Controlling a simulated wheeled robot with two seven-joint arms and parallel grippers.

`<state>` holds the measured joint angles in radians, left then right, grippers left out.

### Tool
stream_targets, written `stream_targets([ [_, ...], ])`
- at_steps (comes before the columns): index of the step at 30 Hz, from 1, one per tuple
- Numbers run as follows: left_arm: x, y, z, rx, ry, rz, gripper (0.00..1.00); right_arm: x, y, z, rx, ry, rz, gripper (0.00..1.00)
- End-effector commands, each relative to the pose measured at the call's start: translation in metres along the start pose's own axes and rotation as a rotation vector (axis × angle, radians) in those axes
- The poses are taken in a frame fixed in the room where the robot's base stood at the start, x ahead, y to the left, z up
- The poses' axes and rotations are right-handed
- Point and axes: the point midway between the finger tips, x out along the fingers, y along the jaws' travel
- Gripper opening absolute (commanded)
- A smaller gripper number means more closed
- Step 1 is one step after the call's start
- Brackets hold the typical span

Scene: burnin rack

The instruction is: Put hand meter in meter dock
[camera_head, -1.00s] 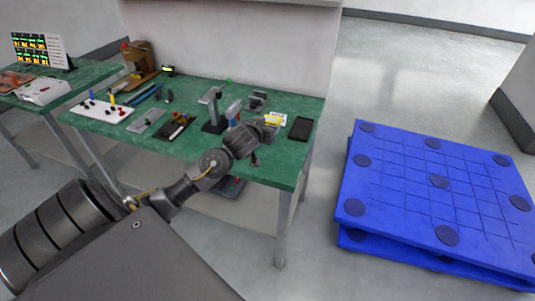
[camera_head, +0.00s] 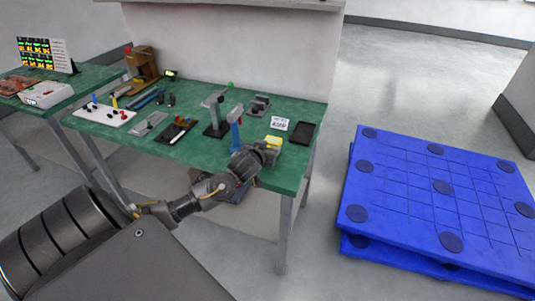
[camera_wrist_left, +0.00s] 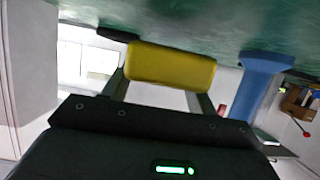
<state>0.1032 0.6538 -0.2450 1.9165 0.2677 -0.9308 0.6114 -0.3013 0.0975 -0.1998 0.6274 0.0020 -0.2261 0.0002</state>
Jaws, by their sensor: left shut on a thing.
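My left gripper (camera_head: 268,152) is shut on a yellow block-like thing (camera_head: 274,141), which looks like the hand meter. It is near the front right of the green bench. In the left wrist view the yellow body (camera_wrist_left: 170,66) lies across between the two fingers, its edges rounded. No screen on it shows from here. I cannot tell for sure which thing is the meter dock; a grey cradle-like fixture (camera_head: 260,105) stands behind the gripper toward the back of the bench. My right gripper is not in view.
A blue post (camera_head: 236,133) stands just left of the gripper, with a grey stand (camera_head: 214,115) behind it. A white card (camera_head: 279,124) and a black tray (camera_head: 303,132) lie to the right. Trays and tools fill the bench's left. A blue pallet (camera_head: 410,190) is on the floor.

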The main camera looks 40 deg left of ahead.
Motion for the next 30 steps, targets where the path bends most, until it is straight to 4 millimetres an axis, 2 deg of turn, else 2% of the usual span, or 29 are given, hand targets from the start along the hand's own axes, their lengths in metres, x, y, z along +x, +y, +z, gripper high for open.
stream_targets([
  [2,0.003,0.000,0.008,-0.002,-0.002,0.000,0.30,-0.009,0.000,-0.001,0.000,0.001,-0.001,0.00],
  [6,0.007,0.000,0.018,0.000,0.001,0.000,0.30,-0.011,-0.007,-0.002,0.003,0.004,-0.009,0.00],
  [12,0.008,0.000,0.019,0.000,0.002,0.000,0.30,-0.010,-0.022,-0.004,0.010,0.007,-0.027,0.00],
  [17,0.009,0.000,0.022,-0.001,0.002,0.000,0.30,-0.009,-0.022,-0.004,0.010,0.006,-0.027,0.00],
  [18,0.010,0.000,0.023,-0.001,0.001,0.000,0.59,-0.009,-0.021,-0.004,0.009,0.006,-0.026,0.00],
  [22,0.009,0.000,0.023,0.000,0.001,0.000,0.76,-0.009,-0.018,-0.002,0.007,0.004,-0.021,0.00],
  [23,0.009,0.000,0.023,0.000,0.001,0.000,0.80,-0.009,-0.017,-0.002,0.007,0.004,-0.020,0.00],
  [30,0.009,0.000,0.023,0.000,0.001,0.000,0.80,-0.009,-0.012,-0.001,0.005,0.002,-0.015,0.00],
])
